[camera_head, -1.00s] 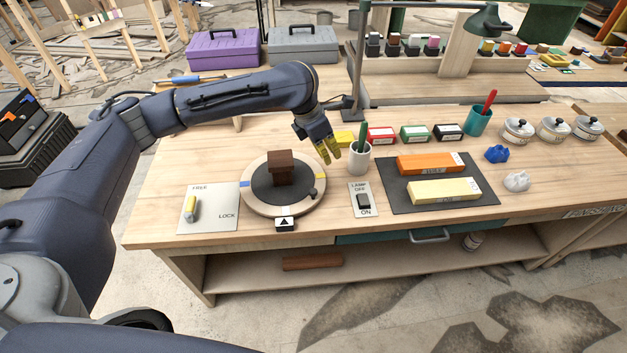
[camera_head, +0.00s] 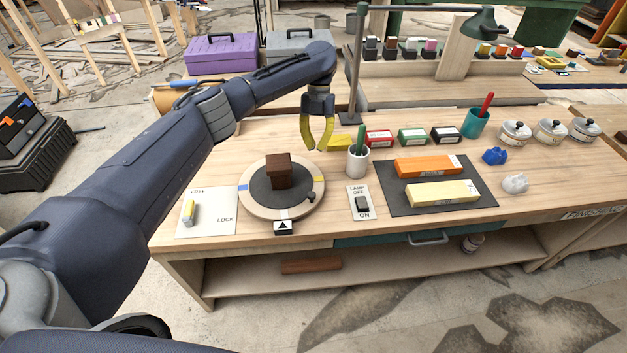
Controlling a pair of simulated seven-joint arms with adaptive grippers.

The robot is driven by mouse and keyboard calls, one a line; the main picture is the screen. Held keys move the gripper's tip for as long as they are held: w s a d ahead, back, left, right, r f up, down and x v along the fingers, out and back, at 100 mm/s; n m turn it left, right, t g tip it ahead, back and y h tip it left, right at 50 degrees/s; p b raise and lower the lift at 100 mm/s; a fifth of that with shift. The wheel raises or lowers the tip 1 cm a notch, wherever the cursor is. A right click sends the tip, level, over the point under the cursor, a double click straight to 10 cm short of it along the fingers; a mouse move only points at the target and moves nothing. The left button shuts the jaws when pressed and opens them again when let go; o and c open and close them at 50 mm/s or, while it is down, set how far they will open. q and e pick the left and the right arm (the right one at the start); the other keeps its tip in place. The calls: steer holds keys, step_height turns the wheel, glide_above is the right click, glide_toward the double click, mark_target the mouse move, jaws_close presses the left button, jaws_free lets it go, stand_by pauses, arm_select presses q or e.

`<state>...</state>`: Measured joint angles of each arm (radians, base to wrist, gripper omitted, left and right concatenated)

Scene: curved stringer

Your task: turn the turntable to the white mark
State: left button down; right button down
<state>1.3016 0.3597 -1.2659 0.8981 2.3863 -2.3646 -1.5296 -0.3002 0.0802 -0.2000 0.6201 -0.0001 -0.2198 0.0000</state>
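The turntable (camera_head: 256,207) is a round pale wooden ring with a dark centre, and a brown block (camera_head: 279,171) stands on it. Its rim shows a blue mark (camera_head: 243,187) at left, a yellow mark (camera_head: 319,180) at right and a pale mark (camera_head: 284,213) at the front. A small dark knob (camera_head: 311,196) sits at its right front. A black arrow plate (camera_head: 283,227) is in front, close to the pale mark. My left gripper (camera_head: 316,149) is open and empty, fingers down, behind and right of the turntable, apart from it. My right gripper is out of view.
A white cup (camera_head: 357,163) with a green-handled tool stands close right of my gripper. A lamp switch (camera_head: 362,204) and sharpening stones (camera_head: 430,165) lie further right.

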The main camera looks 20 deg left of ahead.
mark_target(312, 187)
arm_select(q)
steer(key=x, duration=0.9)
steer(key=shift+s+f, duration=0.1)
steer(key=shift+f, duration=0.3)
steer(key=shift+s+f, duration=0.1)
steer(key=shift+s, duration=0.2)
steer(key=shift+s+d, duration=0.2)
steer(key=shift+s, duration=0.65)
steer(key=shift+s+d, duration=0.15)
steer(key=shift+s, duration=0.65)
steer(key=shift+s, duration=0.7)
steer(key=shift+d, duration=0.1)
steer(key=shift+w, duration=0.1)
